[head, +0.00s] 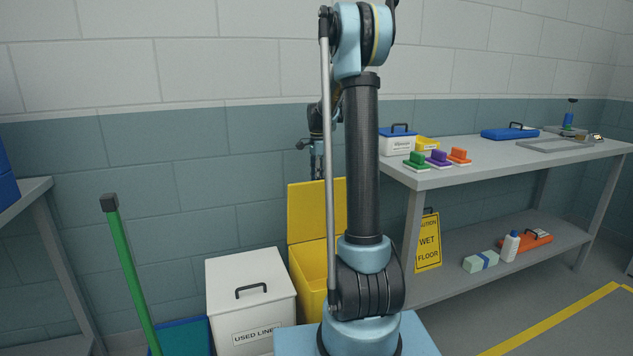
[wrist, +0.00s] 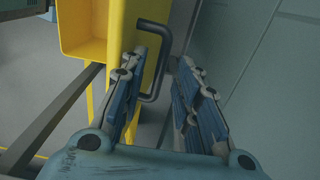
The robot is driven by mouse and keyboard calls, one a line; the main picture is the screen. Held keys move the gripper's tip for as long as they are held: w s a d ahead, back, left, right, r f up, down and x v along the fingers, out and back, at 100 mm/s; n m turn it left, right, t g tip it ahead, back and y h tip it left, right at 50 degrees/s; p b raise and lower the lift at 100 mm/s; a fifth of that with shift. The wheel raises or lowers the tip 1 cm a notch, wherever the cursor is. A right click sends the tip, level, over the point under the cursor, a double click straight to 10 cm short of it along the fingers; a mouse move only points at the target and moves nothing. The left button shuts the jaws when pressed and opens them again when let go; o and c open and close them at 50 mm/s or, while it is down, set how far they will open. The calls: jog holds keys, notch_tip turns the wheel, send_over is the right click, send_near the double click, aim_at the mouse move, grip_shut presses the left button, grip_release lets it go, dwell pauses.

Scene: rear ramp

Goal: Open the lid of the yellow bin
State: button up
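The yellow bin (head: 309,277) stands against the wall, partly hidden behind my arm. Its yellow lid (head: 307,212) stands raised and roughly upright at the back of the bin in the head view. In the wrist view, yellow panels of the bin and lid (wrist: 118,22) fill the upper left, and a dark bar handle (wrist: 164,60) sticks out on the wall side. My gripper (head: 318,172) is above the lid's top edge. In the wrist view its fingers (wrist: 160,72) are spread, with the handle near the tips and partly hidden by the left finger. I see no grip on it.
A white bin (head: 250,290) labelled used linen stands left of the yellow bin. A green pole (head: 133,275) leans further left. A grey bench (head: 470,168) with several items stands right, with a wet floor sign (head: 428,243) below. The wall is close behind the bins.

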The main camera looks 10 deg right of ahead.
aim_at(326, 187)
jog(key=shift+f, duration=0.5)
grip_shut()
jog(key=shift+t, duration=0.8)
jog(key=shift+s+d+f, duration=0.15)
jog(key=shift+s+d, duration=0.1)
jog(key=shift+s, duration=1)
jog(key=shift+s+d+f, duration=0.2)
jog(key=shift+s+d, duration=0.1)
jog(key=shift+s, duration=0.95)
jog(key=shift+s+d+f, duration=0.15)
jog(key=shift+s+d, duration=0.1)
jog(key=shift+s, duration=1)
